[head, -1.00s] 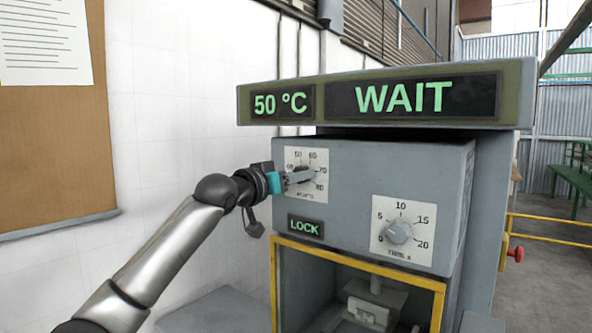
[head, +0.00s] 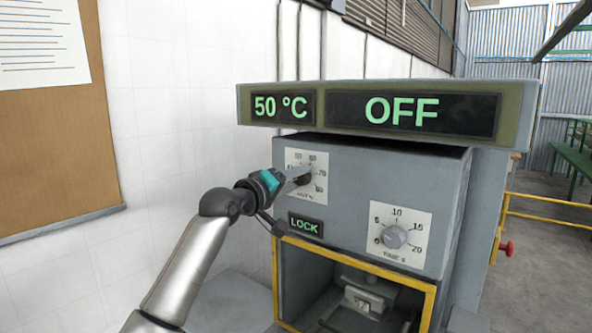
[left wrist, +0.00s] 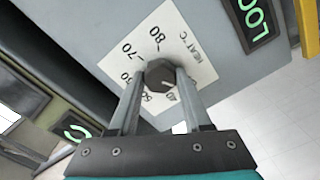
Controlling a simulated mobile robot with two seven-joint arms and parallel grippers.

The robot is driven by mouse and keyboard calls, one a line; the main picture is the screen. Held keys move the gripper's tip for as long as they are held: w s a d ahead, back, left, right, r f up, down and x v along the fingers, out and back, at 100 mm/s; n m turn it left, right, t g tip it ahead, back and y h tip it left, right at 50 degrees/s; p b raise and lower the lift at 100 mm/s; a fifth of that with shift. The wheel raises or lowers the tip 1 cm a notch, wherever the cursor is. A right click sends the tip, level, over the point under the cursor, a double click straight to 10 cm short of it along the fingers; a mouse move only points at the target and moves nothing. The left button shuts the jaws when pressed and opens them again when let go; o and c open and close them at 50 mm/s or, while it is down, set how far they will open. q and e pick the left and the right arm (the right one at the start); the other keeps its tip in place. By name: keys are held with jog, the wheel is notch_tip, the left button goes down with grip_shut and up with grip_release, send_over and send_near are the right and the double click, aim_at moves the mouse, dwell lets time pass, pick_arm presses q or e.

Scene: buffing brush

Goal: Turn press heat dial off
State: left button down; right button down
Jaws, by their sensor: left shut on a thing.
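The press heat dial is a dark round knob on a white plate marked in degrees, at the upper left of the grey press front. In the left wrist view the heat dial (left wrist: 160,72) sits between my two fingers. My left gripper (head: 301,177) is shut on it, one finger on each side; the gripper also shows in the left wrist view (left wrist: 159,82). The fingers hide part of the plate (head: 318,158). The display (head: 401,111) reads OFF, and the one beside it (head: 282,106) reads 50 °C. My right gripper is not in view.
A second dial (head: 394,236), marked 0 to 20, is lower right on the press. A lit LOCK sign (head: 306,225) is below the heat dial. The display housing (head: 518,118) overhangs the panel. A yellow frame (head: 350,264) borders the opening below.

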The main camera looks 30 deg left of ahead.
pick_arm(q)
jog(key=shift+n+p, duration=0.3)
jog(key=shift+n, duration=0.1)
jog(key=shift+f, duration=0.1)
jog(key=shift+c, duration=1.7)
grip_release()
jog(key=s+a+b, duration=0.1)
jog(key=s+b, duration=0.3)
jog(key=s, duration=1.1)
jog(key=shift+s+a, duration=0.1)
